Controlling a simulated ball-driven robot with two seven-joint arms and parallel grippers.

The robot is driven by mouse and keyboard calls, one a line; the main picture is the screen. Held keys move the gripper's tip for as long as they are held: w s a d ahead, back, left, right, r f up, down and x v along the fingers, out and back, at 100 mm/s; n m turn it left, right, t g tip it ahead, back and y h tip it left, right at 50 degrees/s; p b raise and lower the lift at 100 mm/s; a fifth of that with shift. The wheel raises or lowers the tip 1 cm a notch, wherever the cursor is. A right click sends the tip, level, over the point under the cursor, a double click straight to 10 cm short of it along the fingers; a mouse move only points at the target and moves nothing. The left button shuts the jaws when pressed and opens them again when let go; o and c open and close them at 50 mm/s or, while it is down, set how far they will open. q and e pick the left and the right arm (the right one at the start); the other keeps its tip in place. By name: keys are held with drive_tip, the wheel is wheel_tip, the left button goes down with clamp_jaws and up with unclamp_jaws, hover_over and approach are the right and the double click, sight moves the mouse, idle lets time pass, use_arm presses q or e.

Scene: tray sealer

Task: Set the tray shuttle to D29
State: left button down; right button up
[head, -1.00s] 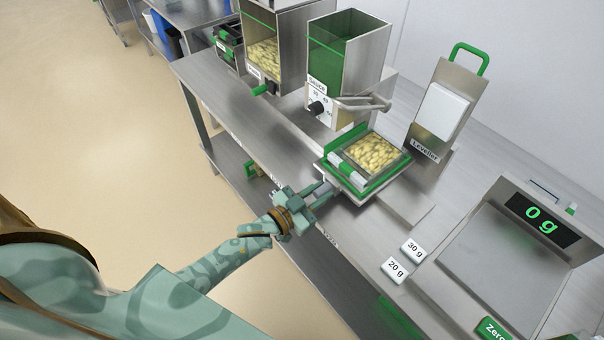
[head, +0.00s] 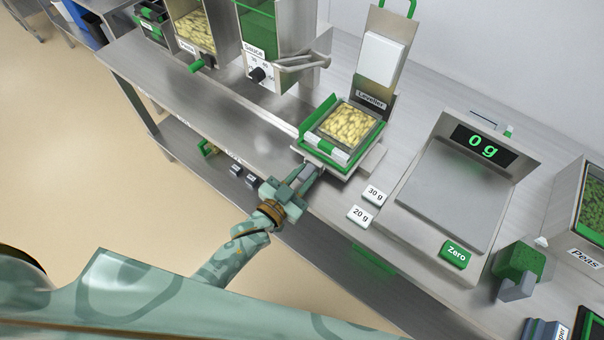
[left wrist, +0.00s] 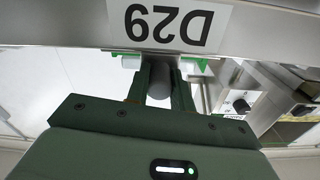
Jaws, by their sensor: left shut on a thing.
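The tray shuttle (head: 317,157) is a green-edged carrier on the bench, in front of the Leveller (head: 371,98). It holds a tray (head: 376,133) of pale yellow food. My left gripper (head: 304,180) is shut on the shuttle's grey handle at the bench's front edge. In the left wrist view, the grey round handle (left wrist: 160,84) sits between my fingers. A white D29 label (left wrist: 168,24) shows upside down on the bench edge, just beyond the fingers and roughly in line with the handle. Exact alignment cannot be told. My right gripper is out of view.
The Sauce dispenser (head: 257,45) and a food hopper (head: 196,35) stand to the left. The bench top left of the shuttle is clear.

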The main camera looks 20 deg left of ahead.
use_arm(q)
drive_tip(key=c, duration=1.3)
unclamp_jaws()
drive_tip(key=shift+s+d+f, duration=0.1)
drive_tip(key=shift+s+d, duration=0.05)
drive_tip(key=shift+d, duration=0.15)
drive_tip(key=shift+o, duration=0.5)
drive_tip(key=shift+a, duration=0.1)
drive_tip(key=shift+s, duration=0.15)
drive_tip(key=p+v, duration=0.2)
drive_tip(key=v, duration=1.4)
